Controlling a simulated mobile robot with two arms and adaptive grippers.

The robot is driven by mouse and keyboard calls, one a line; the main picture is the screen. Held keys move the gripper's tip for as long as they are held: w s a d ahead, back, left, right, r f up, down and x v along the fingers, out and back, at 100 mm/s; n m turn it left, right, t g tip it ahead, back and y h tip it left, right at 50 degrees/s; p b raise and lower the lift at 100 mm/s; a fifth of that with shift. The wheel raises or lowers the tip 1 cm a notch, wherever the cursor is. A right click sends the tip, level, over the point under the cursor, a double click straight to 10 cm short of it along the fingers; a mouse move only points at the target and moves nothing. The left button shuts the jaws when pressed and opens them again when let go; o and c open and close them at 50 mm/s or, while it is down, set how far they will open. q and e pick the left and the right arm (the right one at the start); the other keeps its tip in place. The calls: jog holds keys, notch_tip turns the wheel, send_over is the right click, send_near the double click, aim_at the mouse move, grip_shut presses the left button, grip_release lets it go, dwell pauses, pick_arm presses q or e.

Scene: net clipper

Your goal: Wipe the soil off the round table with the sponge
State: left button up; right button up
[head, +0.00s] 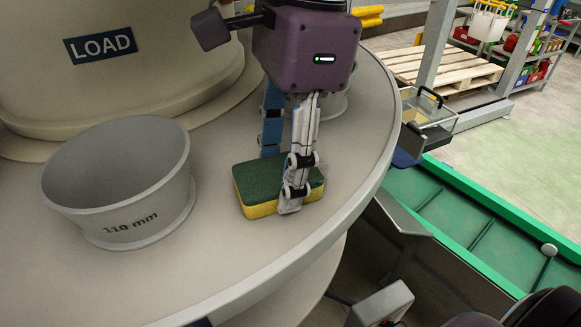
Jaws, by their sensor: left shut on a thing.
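The sponge (251,186), green on top and yellow below, lies at the round table (221,258) near its right rim. My left gripper (284,178) points down and is shut on the sponge, with one finger in front of it and the other behind. The round table is pale grey and fills the left and middle of the head view. I cannot make out any soil on the part of the table that shows. My right gripper cannot be made out in this view.
A grey cup marked "110 mm" (120,185) stands left of the sponge. A large beige cylinder labelled LOAD (130,80) rises behind it. Another grey cup (335,103) is partly hidden behind my gripper. A green conveyor (480,222) lies beyond the table's right edge.

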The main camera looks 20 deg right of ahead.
aim_at(244, 199)
pick_arm(q)
jog(key=shift+s+a+f+b, duration=0.15)
jog(key=shift+s+a+b, duration=0.15)
jog(key=shift+a, duration=0.1)
jog(key=shift+s+a+f+b, duration=0.1)
jog(key=shift+s+a+b, duration=0.05)
jog(key=shift+a+b, duration=0.2)
jog(key=shift+s+a+f+b, duration=0.15)
jog(key=shift+s+a+b, duration=0.15)
jog(key=shift+a+b, duration=0.4)
jog(key=shift+s+a+b, duration=0.4)
jog(key=shift+a+b, duration=0.15)
jog(key=shift+a, duration=0.15)
jog(key=shift+s+a+r, duration=0.1)
jog(key=shift+a+r, duration=0.15)
jog(key=shift+a, duration=0.1)
jog(key=shift+r, duration=0.1)
jog(key=shift+r+p, duration=0.55)
jog(key=shift+r, duration=0.1)
jog(key=shift+r+p, duration=1.75)
jog(key=shift+r, duration=0.65)
